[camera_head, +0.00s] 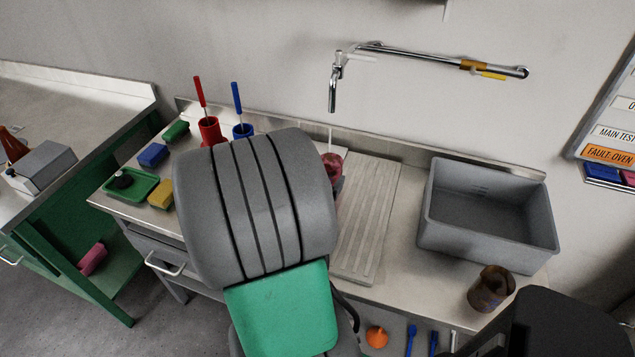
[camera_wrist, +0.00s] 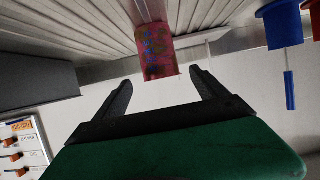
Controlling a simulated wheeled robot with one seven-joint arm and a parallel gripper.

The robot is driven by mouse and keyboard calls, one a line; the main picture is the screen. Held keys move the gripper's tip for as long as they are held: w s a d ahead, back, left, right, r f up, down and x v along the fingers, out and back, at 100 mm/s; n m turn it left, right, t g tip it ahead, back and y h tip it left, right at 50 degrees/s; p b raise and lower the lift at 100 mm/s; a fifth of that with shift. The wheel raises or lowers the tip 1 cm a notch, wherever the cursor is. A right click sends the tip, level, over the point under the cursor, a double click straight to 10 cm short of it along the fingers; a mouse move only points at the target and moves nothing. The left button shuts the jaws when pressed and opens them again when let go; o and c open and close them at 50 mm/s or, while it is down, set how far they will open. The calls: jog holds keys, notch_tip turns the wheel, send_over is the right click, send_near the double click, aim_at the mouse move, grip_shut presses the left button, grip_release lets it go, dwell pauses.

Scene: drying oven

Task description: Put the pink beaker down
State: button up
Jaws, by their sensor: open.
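The pink beaker (camera_head: 332,166) shows partly behind my arm in the head view, at the left edge of the ribbed draining board (camera_head: 368,215). In the wrist view, which is upside down, the pink beaker (camera_wrist: 158,50) is mottled with blue and orange and looks upright. My gripper (camera_wrist: 161,78) is open, with a fingertip toward each side of the beaker's rim end and a visible gap on both sides. Neither finger appears to touch it. My arm hides the gripper in the head view.
A grey basin (camera_head: 487,215) and brown beaker (camera_head: 490,289) stand to the right. A tap (camera_head: 333,90) hangs above. Red (camera_head: 209,130) and blue (camera_head: 243,131) pots with tools stand at the back left. A green tray (camera_head: 131,187) and yellow block (camera_head: 160,193) lie left.

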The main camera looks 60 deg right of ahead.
jog(key=w+a+n+y, duration=0.1)
jog(key=w+a, duration=0.2)
jog(key=a, duration=0.2)
jog(key=w+a+n+t+y, duration=0.1)
jog(key=w+a+y, duration=0.1)
jog(key=a, duration=0.3)
jog(key=w+a+n+t+y, duration=0.1)
jog(key=w+a+n+y, duration=0.1)
jog(key=w+a, duration=0.2)
jog(key=shift+w+a+f, duration=0.4)
jog(key=shift+w, duration=0.2)
jog(key=a+r+n+y, duration=0.1)
jog(key=a+n, duration=0.3)
jog(key=a, duration=0.5)
jog(key=a+r+n+y, duration=0.1)
jog(key=a+n+y, duration=0.3)
jog(key=a, duration=0.5)
jog(key=a+r+n+g+y, duration=0.1)
jog(key=a+r+n+y, duration=0.1)
jog(key=a, duration=0.7)
jog(key=shift+w+n+y, duration=0.3)
jog(key=shift+n+y, duration=0.4)
jog(key=shift+n, duration=0.5)
